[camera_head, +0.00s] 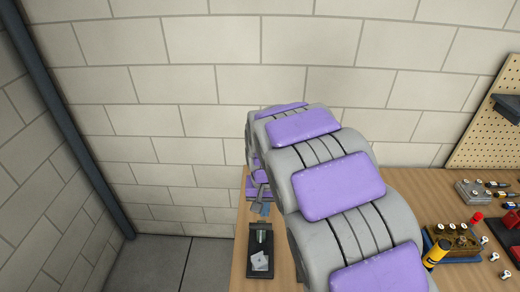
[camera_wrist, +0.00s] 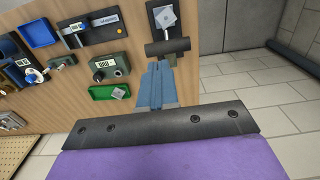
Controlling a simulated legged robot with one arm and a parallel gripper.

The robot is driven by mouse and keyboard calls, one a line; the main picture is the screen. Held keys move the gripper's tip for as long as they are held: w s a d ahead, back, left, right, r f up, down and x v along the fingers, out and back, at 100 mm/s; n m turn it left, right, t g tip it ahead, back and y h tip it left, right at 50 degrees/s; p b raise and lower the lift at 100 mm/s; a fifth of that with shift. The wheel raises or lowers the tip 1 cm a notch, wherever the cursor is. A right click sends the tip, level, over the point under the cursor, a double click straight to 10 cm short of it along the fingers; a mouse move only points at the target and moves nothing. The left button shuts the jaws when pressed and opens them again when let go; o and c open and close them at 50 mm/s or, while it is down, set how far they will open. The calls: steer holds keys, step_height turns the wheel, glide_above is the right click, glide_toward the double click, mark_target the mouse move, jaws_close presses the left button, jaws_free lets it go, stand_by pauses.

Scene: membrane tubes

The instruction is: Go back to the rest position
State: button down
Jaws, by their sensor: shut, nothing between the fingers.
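My gripper (camera_head: 265,209) shows in the camera_head view as small blue-grey fingers below my arm, over the left end of the wooden table (camera_head: 240,262). In the camera_wrist view my gripper (camera_wrist: 156,66) is shut, with its two blue fingers together and nothing between them. Just beyond the fingertips is a black tray (camera_wrist: 157,30) with a dark cylinder (camera_wrist: 167,47) and a square white piece (camera_wrist: 166,16). I cannot tell how high the fingers are above it. My arm hides much of the table in the camera_head view.
In the camera_wrist view, a green tray (camera_wrist: 98,92), a grey labelled block (camera_wrist: 110,68) and a blue tray (camera_wrist: 38,29) lie to the left. In the camera_head view, a brown rack (camera_head: 455,243) and a yellow tube (camera_head: 436,254) stand right. The floor (camera_head: 165,262) left of the table is clear.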

steer(key=s+d+f+b, duration=0.1)
steer(key=s+d+b, duration=0.2)
steer(key=s, duration=0.7)
steer(key=s+d+f+g+b, duration=0.1)
steer(key=s+d+b, duration=0.2)
steer(key=s, duration=0.8)
steer(key=s+d+f+b, duration=0.1)
steer(key=s+d+b, duration=0.3)
steer(key=s+d, duration=0.3)
steer(key=s, duration=0.3)
steer(key=shift+s+f+g, duration=0.25)
steer(key=shift+f+g, duration=0.05)
steer(key=shift+f, duration=0.1)
